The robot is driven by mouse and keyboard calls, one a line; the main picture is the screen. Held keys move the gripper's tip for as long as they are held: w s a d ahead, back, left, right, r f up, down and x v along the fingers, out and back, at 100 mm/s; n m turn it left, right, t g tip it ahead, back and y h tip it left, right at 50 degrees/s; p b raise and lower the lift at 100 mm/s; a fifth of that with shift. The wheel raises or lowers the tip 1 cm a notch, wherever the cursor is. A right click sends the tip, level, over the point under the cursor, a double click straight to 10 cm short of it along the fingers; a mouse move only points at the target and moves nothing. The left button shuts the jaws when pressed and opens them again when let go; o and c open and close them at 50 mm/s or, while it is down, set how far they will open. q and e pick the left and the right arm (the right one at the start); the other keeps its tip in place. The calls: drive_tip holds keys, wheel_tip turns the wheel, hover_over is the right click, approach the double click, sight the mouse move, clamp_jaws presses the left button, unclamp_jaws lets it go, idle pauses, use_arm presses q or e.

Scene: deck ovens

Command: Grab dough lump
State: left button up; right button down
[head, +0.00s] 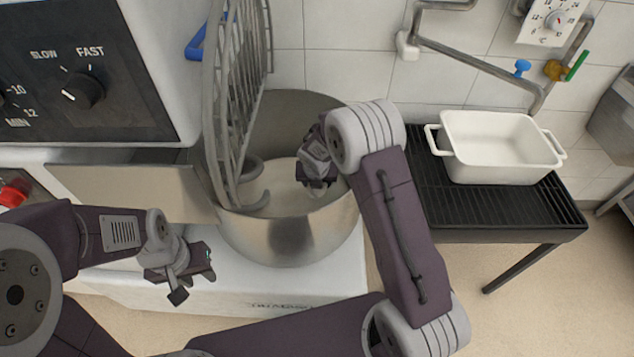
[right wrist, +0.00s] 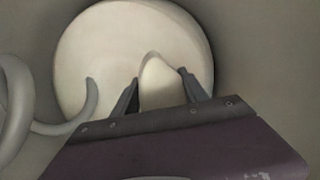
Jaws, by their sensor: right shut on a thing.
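My right gripper (right wrist: 160,92) reaches down into the steel mixing bowl (head: 290,238) and is shut on a pale dough lump (right wrist: 160,85). In the right wrist view the lump stands up between the two fingers, against the larger pale dough mass (right wrist: 100,50) at the bottom of the bowl. Whether the lump is separate from that mass, I cannot tell. In the head view the right gripper (head: 316,182) hides the lump. My left gripper (head: 190,280) is empty and open, left of the bowl and in front of the mixer.
A grey dough hook (right wrist: 90,105) hangs in the bowl, left of the right gripper. The raised wire guard (head: 236,100) stands at the bowl's left side. A white baking dish (head: 500,165) stands on a black slatted table (head: 445,205) to the right.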

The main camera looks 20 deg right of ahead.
wheel_tip(320, 180, up, 22)
drive_tip(key=p, duration=2)
drive_tip(key=shift+p, duration=0.3)
drive_tip(key=shift+f, duration=0.15)
